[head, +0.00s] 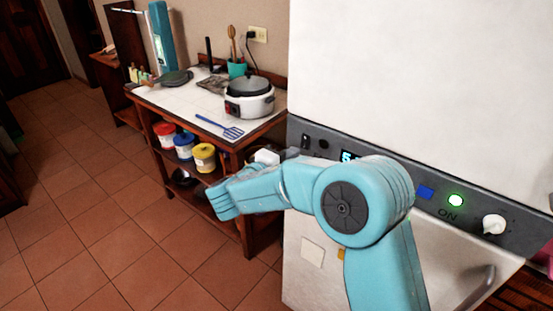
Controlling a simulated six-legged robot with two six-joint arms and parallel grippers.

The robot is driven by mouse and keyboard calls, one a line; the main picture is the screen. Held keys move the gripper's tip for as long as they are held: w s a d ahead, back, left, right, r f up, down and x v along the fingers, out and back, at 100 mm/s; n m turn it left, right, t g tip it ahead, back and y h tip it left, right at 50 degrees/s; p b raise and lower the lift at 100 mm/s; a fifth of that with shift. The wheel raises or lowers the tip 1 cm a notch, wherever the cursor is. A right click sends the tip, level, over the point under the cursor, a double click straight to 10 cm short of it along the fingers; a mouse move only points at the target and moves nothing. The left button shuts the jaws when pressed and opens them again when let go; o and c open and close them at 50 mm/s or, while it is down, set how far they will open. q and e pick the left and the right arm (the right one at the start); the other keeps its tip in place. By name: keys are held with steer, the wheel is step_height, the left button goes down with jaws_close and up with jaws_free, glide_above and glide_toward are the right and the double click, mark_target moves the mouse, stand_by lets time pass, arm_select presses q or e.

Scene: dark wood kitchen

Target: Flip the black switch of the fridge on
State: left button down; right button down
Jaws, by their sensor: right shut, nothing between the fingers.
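The white fridge (420,70) fills the right side, with a grey control panel (385,165) across it. A small black switch (305,141) sits at the panel's left end; its exact position is too small to tell. A round dark button (323,144) is beside it. A green light (455,200) marked ON is lit on the panel's right part. My right gripper (222,204) is shut and empty, to the left of and below the switch in the picture, apart from it. My right arm hides the middle of the panel. My left gripper is out of view.
A wooden table (160,98) stands left of the fridge, with a cooker (250,98), a blue spatula (218,126) and a utensil cup (237,69). Coloured tins (203,157) stand on its shelf. A handle (480,290) projects from the lower door. Tiled floor at left is clear.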

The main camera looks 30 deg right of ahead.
mark_target(303, 147)
steer(key=x, duration=0.2)
steer(key=shift+d+p, duration=0.35)
steer(key=shift+d, duration=0.05)
steer(key=shift+w, duration=0.1)
steer(key=shift+f, duration=0.1)
steer(key=b, duration=0.1)
steer(key=f+b, duration=0.1)
steer(key=b, duration=0.1)
steer(key=shift+w+d+h, duration=0.1)
steer(key=shift+d+h, duration=0.15)
steer(key=shift+h, duration=0.05)
steer(key=shift+r+p, duration=0.35)
steer(key=shift+r, duration=0.15)
steer(key=shift+w, duration=0.1)
steer(key=shift+f, duration=0.1)
